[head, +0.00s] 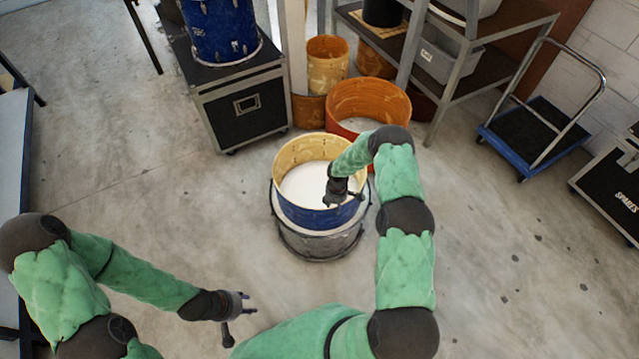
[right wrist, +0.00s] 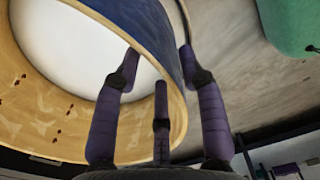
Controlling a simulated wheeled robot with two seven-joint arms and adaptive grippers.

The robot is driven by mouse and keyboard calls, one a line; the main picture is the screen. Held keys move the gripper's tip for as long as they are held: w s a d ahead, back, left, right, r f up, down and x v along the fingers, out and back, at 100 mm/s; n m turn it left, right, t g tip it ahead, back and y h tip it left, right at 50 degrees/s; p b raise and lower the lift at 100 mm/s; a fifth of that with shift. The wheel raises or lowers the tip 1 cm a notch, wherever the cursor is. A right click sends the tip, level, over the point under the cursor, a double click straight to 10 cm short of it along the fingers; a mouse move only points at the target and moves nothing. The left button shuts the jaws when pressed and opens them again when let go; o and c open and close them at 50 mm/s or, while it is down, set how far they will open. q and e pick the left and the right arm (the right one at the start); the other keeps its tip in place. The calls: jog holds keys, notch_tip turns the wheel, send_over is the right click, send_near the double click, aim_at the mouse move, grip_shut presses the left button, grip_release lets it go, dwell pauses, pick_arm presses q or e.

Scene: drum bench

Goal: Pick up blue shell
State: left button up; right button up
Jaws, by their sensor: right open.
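The blue shell (head: 320,216) is a round drum shell, blue outside and pale wood inside. It sits upright on a grey drum (head: 318,244) on the floor, with a white surface inside. My right gripper (head: 344,196) is open at the shell's right, near side. In the right wrist view, its purple fingers (right wrist: 163,75) are spread on both sides of the shell's wall (right wrist: 150,32), two toward the inside and one outside. Contact cannot be told. My left gripper (head: 242,315) is open and empty over bare floor at the lower left.
Orange shells (head: 368,101) stand close behind the blue shell. Another blue drum (head: 220,30) stands on a black case (head: 245,106) at the back left. A shelf rack (head: 470,65) and a blue trolley (head: 535,132) are at right.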

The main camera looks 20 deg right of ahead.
jog(key=shift+f, duration=0.6)
grip_shut()
jog(key=shift+w+d+r, duration=0.1)
jog(key=shift+w+r, duration=0.1)
